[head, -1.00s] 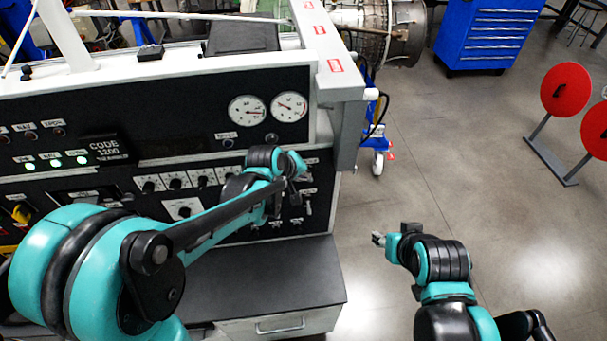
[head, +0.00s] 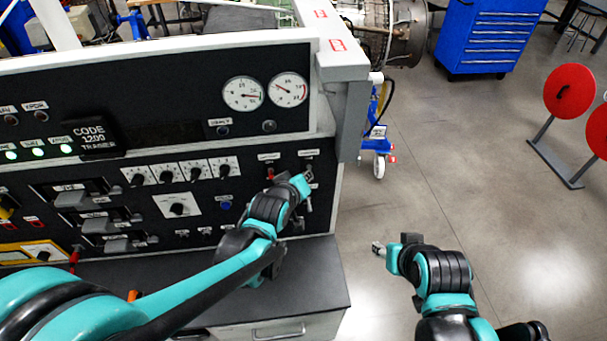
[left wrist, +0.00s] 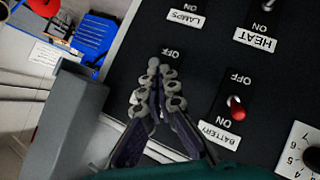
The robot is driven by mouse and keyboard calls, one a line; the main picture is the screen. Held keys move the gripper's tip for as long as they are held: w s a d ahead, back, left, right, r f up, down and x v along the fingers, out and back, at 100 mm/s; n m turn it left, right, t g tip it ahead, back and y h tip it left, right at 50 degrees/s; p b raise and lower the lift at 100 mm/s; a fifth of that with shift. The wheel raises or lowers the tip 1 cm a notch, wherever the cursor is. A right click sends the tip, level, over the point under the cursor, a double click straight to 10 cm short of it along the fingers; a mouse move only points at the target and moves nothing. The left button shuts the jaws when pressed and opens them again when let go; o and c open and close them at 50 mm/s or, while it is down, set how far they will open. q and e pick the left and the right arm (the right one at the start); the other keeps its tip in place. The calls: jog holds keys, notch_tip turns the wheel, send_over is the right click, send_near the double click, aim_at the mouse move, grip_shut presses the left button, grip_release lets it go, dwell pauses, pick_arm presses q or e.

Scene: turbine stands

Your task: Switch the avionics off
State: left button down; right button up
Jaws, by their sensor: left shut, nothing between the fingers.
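The black switch panel (head: 235,185) stands in front of me. My left gripper (head: 304,183) is at its right end, beside a red-tipped switch (head: 270,174). In the left wrist view my left gripper (left wrist: 157,80) is shut and empty, its fingertips just below an upside-down OFF label (left wrist: 171,54). The fingers hide the spot below that label, so no avionics switch or name can be made out. The red battery switch (left wrist: 236,108) is to their right, apart from them. My right gripper (head: 380,249) is over the floor, away from the panel.
Heat (left wrist: 255,40) and lamps (left wrist: 184,18) labels are on the same panel. Several knobs (head: 167,174) and two gauges (head: 243,94) are to the left and above. A black ledge (head: 310,275) juts out below. Open floor lies to the right.

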pick_arm(q)
jog(key=shift+s+f+t+b, duration=0.1)
jog(key=shift+f+t+b, duration=0.3)
jog(key=shift+t+b, duration=0.2)
pick_arm(e)
notch_tip(320, 180, down, 2)
jog(key=shift+f, duration=0.1)
pick_arm(q)
jog(key=shift+r+p, duration=0.7)
jog(key=shift+r, duration=0.05)
pick_arm(e)
jog(key=shift+r, duration=0.65)
